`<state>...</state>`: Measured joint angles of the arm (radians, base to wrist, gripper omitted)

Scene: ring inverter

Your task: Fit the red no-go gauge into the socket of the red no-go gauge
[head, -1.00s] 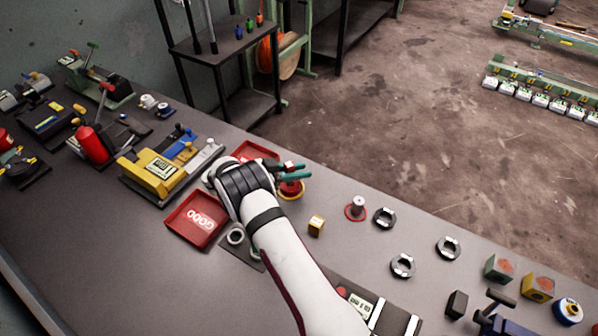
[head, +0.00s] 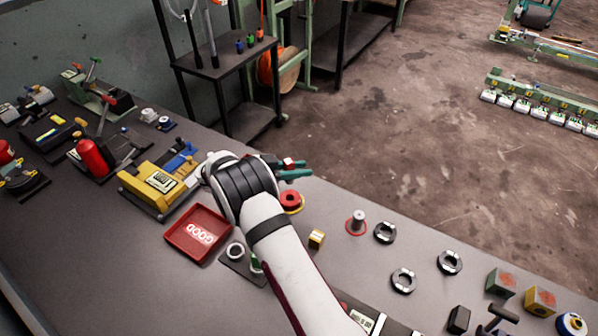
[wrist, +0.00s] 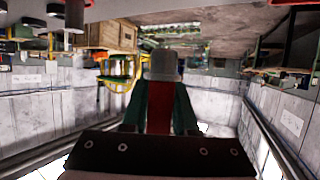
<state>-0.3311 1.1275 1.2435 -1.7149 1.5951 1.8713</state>
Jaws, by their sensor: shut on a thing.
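My gripper (head: 297,170), with teal fingers, is shut on the red no-go gauge (wrist: 158,108). In the wrist view the gauge's red body sits between the fingers and its grey cylindrical end (wrist: 163,65) sticks out past them. In the head view only a small red and white part of it (head: 288,163) shows between the fingers. The gripper is in the air near the table's back edge, above a red cylinder on a yellow ring (head: 290,199). A dark plate (head: 240,268) with round sockets is partly hidden by my arm; I cannot tell which socket is the red gauge's.
A red GOOD tray (head: 180,243) lies left of my arm, with a yellow fixture (head: 158,185) behind it. To the right are a yellow block (head: 316,238), a metal pin on a red ring (head: 357,222) and several dark rings (head: 404,281). Bare table lies between them.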

